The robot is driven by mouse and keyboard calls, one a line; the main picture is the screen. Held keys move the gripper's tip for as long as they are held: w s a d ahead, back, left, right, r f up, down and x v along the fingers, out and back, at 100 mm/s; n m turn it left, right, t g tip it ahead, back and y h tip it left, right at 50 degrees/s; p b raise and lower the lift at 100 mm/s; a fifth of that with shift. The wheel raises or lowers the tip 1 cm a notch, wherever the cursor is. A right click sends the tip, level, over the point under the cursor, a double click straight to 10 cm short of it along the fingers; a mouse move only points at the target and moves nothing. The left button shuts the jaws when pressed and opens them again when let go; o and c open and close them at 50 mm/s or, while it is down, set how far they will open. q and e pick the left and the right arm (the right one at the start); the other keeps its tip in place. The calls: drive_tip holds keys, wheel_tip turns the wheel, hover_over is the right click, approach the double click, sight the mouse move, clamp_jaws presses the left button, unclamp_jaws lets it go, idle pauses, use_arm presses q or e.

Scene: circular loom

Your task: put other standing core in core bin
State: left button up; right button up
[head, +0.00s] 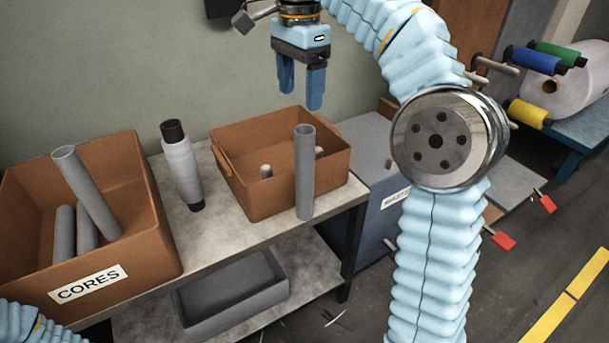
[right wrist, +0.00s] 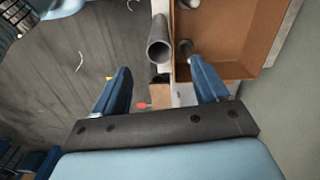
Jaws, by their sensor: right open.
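A grey hollow core (head: 304,175) stands upright at the front edge of the table, in front of the small brown bin. My right gripper (head: 301,98) is open and empty, pointing down above the back of that bin, higher than the core and apart from it. In the right wrist view the core's open end (right wrist: 159,52) shows beyond the fingertips, between the two fingers (right wrist: 160,78). The core bin (head: 150,225), brown and labelled CORES, stands at the left. My left gripper is out of view.
A white-wrapped bobbin (head: 182,168) with dark ends stands between the bins. The small brown bin (head: 255,203) holds a few short pegs. A grey tray (head: 235,300) sits on the lower shelf. Coloured spools (head: 537,60) are at the right.

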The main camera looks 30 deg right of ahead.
sight(305, 149)
drive_tip(key=shift+m, duration=0.6)
wheel_tip(305, 149, down, 8)
drive_tip(key=shift+f+b, duration=0.15)
drive_tip(key=shift+b, duration=0.95)
drive_tip(key=f, duration=0.3)
drive_tip(key=f+b, duration=0.1)
drive_tip(key=f, duration=0.1)
drive_tip(key=shift+d+f, duration=0.3)
drive_tip(key=shift+d, duration=0.1)
clamp_jaws()
